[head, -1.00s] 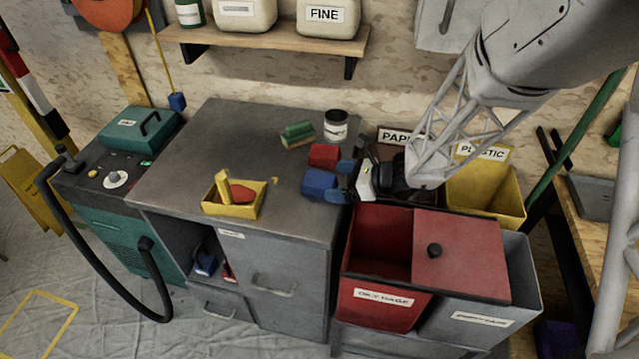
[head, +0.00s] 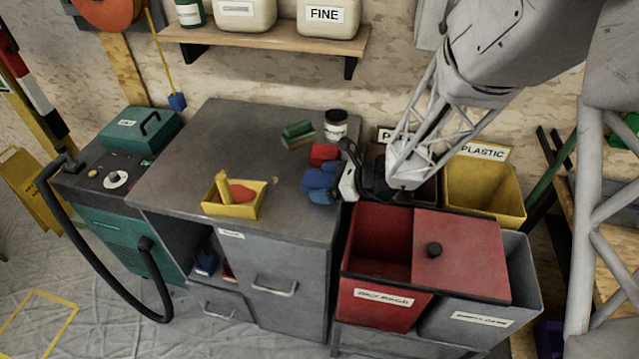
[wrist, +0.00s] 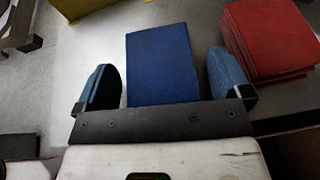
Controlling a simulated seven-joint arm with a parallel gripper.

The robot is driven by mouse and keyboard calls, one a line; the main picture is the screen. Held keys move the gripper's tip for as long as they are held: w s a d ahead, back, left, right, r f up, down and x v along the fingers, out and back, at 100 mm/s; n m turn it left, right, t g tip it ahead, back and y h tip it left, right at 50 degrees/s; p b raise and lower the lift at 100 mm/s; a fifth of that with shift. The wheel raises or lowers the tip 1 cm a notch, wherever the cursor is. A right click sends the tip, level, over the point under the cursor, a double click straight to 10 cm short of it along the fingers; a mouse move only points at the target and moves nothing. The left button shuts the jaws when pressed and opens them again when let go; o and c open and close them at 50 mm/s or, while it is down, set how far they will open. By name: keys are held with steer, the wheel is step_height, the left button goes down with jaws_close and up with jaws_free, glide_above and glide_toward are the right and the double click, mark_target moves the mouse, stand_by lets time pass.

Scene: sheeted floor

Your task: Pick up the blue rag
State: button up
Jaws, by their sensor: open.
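The blue rag (wrist: 162,66) is a flat, folded rectangle on the grey cabinet top. In the wrist view it lies between the two blue finger pads of my gripper (wrist: 165,82), with a gap on each side. In the head view my gripper (head: 335,182) is low at the right edge of the cabinet top, and its fingers largely cover the rag. My gripper is open and holds nothing. A stack of red rags (wrist: 268,40) lies just beyond the right finger; it also shows in the head view (head: 323,153).
A yellow tray (head: 247,208) sits at the cabinet's front. A red bin (head: 365,302) with a partly open lid stands to the right. The left of the cabinet top (head: 190,155) is clear.

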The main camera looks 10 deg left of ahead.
mark_target(326, 182)
steer(key=c, duration=1)
steer(key=shift+r, duration=0.15)
steer(key=shift+r, duration=0.85)
steer(key=shift+s+d+r, duration=0.1)
steer(key=shift+s+r, duration=0.15)
steer(key=shift+r, duration=0.55)
steer(key=s+d, duration=0.2)
steer(key=s, duration=0.2)
steer(key=s+d+r, duration=0.1)
steer(key=s+d, duration=0.2)
steer(key=s, duration=0.2)
steer(key=s+d, duration=0.2)
steer(key=s, duration=0.2)
steer(key=shift+s+d+r, duration=0.2)
steer(key=shift+s+d, duration=0.05)
steer(key=shift+d, duration=0.05)
